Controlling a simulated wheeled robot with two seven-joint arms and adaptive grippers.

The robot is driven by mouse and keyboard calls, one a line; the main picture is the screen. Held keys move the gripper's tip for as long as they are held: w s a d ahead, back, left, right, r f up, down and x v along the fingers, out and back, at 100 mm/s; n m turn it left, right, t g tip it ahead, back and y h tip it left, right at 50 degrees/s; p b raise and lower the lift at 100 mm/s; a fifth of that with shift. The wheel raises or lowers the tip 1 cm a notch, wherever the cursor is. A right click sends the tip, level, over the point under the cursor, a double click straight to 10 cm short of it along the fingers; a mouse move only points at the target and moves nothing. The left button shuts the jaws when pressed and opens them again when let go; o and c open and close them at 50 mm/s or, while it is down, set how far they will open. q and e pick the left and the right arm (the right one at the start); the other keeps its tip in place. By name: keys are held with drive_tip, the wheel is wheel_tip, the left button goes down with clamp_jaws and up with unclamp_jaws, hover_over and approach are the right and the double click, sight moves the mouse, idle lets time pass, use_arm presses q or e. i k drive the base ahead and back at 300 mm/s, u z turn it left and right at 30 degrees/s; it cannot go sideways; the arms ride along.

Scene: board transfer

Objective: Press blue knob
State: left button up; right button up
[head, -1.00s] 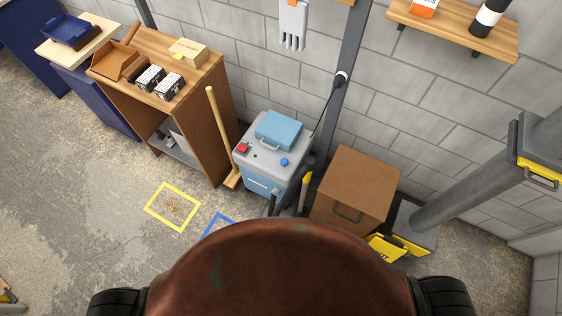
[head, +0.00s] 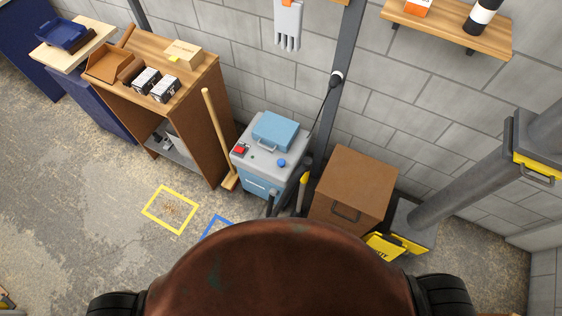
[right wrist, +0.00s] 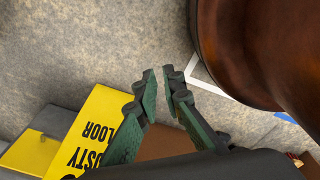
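The blue knob (head: 281,163) is a small round knob on the front right of the top of a grey and light blue machine (head: 261,183), in the head view. A red button (head: 240,150) is on the same top, at the left. Neither gripper can be made out in the head view. My right gripper (right wrist: 161,77) shows in the right wrist view, with green fingers pointing over the floor. Its fingertips are close together with a narrow gap and nothing held between them. The knob is not in the right wrist view.
A light blue case (head: 275,131) rests on the machine. A wooden-handled broom (head: 213,125) stands at its left, a brown cabinet (head: 354,185) at its right. A yellow floor sign (right wrist: 92,130) lies near my right gripper. The floor (head: 90,200) at the left is largely clear.

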sight(281, 163)
drive_tip(key=u, duration=1.95)
drive_tip(key=i, duration=1.65)
drive_tip(key=z, duration=3)
